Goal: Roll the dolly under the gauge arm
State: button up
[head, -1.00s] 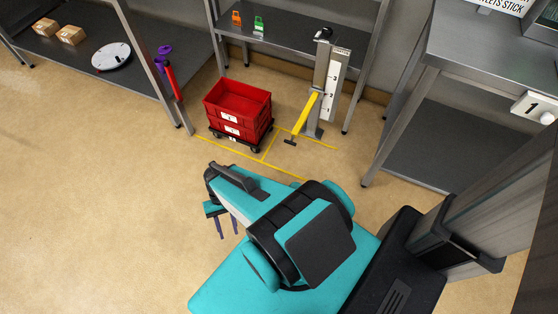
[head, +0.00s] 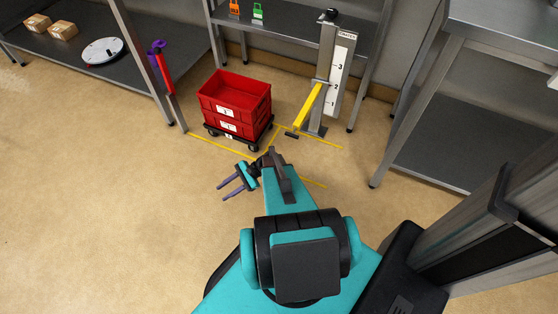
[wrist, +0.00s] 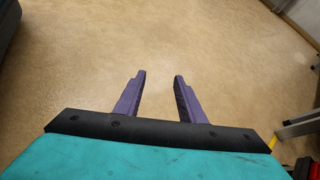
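The dolly (head: 213,133) is a low black wheeled base on the floor, carrying stacked red crates (head: 236,98) with white number labels. It stands left of the yellow gauge arm (head: 309,107), which juts forward from a grey post with a numbered white scale (head: 337,84). The dolly and the arm are apart. My gripper (head: 224,190) is in front of the dolly, pointing left over bare floor. In the wrist view its two purple fingers (wrist: 158,92) are spread with nothing between them. A bit of red and yellow shows at the wrist view's right edge.
Yellow floor lines (head: 222,146) mark bays around the dolly and below the gauge arm. A shelf leg with a red and purple tool (head: 163,68) stands left of the dolly. A grey table (head: 440,120) is on the right. Open floor lies at left.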

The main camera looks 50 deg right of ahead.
aim_at(255, 146)
jog(key=d+f+m+t+b, duration=0.2)
jog(key=d, duration=0.3)
jog(key=w+d+f+m+t+h+b, duration=0.1)
jog(key=d+f+m+t+b, duration=0.1)
jog(key=d, duration=0.4)
jog(key=w+d+f+m+t+h+b, duration=0.1)
jog(key=d+f+m+t+b, duration=0.1)
jog(key=d, duration=0.4)
jog(key=shift+m+t, duration=0.3)
jog(key=s+d+f+m+t+h+b, duration=0.1)
jog(key=d+m, duration=0.1)
jog(key=d, duration=0.3)
jog(key=s+d+f+m+t+h+b, duration=0.1)
jog(key=s+d+m+t+h+b, duration=0.1)
jog(key=d, duration=0.4)
jog(key=s+d+f+m+t+h+b, duration=0.1)
jog(key=d+t+b, duration=0.1)
jog(key=d, duration=0.3)
jog(key=shift+s+d+m, duration=0.15)
jog(key=shift+m, duration=0.25)
jog(key=shift+s+d+r+h, duration=0.15)
jog(key=shift+d+h, duration=0.15)
jog(key=shift+a, duration=0.1)
jog(key=shift+b+x, duration=0.3)
jog(key=shift+x, duration=0.55)
jog(key=b+x, duration=0.4)
jog(key=x, duration=0.8)
grip_shut()
